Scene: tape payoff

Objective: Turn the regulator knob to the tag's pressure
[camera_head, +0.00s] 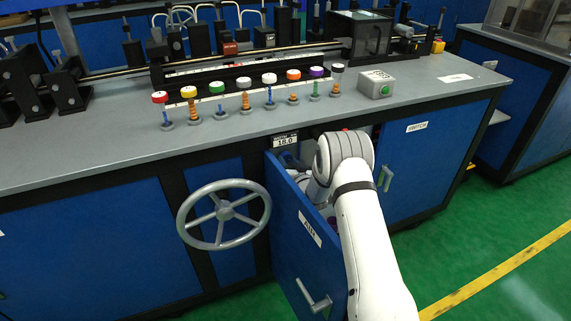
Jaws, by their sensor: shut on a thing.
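A small tag (285,141) on the front edge of the bench seems to read 15.0; its smaller upper line is too small to read surely. Below it, the blue cabinet door labelled AIR (310,232) stands open toward me. My white arm reaches past this door into the cabinet opening under the benchtop. The wrist and the door hide my gripper, so I cannot see its jaws. The regulator knob and any gauge are also hidden, and I cannot tell where the gripper is relative to the knob.
A grey handwheel (224,214) sticks out left of the open door. The closed SWITCH door (408,150) is to the right. Several colour-capped posts (269,88) and a green-button box (377,86) stand on the benchtop. Green floor at the right is clear.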

